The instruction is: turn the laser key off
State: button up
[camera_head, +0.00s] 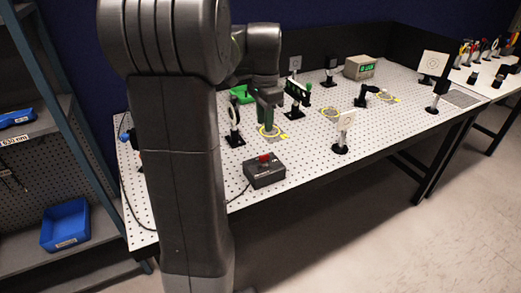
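A dark control box (264,173) with a small red part (264,158) on top sits near the front edge of the perforated white table (310,160). The red part may be the laser key, but it is too small to tell which way it is turned. A cable runs from the box toward the left. My gripper (266,122) points down over the table, behind the box and apart from it in the picture. My arm hides part of the table's left side. The gripper's fingers are too dark and small to tell open from shut.
Optic mounts stand around the gripper, including a round one (233,133) and a pale plate (345,124). A green-display instrument (360,67) stands at the back. A white target (433,64) stands at right. A shelf with a blue bin (65,228) is at left.

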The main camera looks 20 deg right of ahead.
aim_at(264, 155)
notch_tip(264, 155, down, 12)
jog(key=shift+r, duration=0.1)
jog(key=shift+c, duration=0.2)
grip_shut()
